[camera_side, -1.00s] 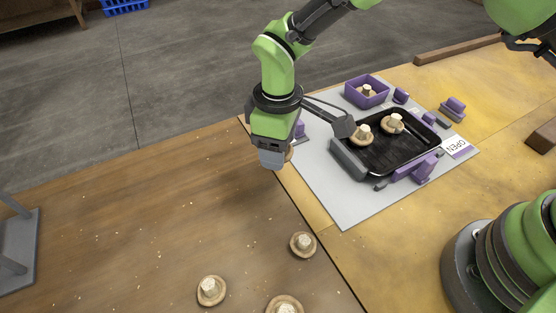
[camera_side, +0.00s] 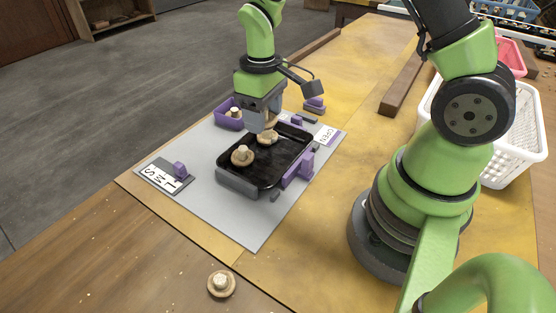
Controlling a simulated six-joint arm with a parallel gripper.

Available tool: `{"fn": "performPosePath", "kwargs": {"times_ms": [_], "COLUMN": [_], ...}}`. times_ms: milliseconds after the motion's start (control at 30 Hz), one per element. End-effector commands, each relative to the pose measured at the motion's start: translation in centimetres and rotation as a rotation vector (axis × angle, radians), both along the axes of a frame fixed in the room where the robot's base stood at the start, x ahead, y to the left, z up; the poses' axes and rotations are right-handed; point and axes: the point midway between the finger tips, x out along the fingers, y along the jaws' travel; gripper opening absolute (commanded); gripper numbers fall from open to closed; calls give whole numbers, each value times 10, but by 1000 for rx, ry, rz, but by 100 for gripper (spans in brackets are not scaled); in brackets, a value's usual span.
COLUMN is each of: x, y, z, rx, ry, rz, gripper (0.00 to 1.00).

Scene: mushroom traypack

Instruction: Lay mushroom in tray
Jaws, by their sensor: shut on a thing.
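The black tray (camera_side: 222,168) lies on a light grey mat (camera_side: 230,215). One mushroom (camera_side: 242,155), cap down and stem up, lies at the tray's left part. Another mushroom (camera_side: 267,138) shows near the tray's back edge, just under my gripper. My gripper (camera_side: 263,127) points down over the back of the tray. It is shut on a mushroom, of which only a pale bit (camera_side: 271,119) shows between the fingers. The fingers hide most of it, and I cannot tell whether it touches the tray or the mushroom below.
A purple box (camera_side: 228,119) with a mushroom stands behind the tray. Purple blocks (camera_side: 300,168) edge the tray's right side. Signs reading OPEN (camera_side: 328,136) and SHUT (camera_side: 163,179) lie on the mat. A white basket (camera_side: 512,150) stands right.

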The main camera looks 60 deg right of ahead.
Motion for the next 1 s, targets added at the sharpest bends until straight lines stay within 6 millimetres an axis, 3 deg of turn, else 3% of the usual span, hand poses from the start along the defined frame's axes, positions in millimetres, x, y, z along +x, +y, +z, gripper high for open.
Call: {"fn": "performPosePath", "kwargs": {"times_ms": [67, 200, 400, 800, 1000], "x": [-11, -20, -21, -20, -20], "y": [-14, -22, -22, -22, -22], "z": [1, -10, -47, -93, -99], "rx": [1, 2, 2, 2, 1], "ry": [0, 6, 7, 4, 0], "rz": [-61, -100, -103, -101, -101], "gripper": [44, 44, 44, 44, 44]}}
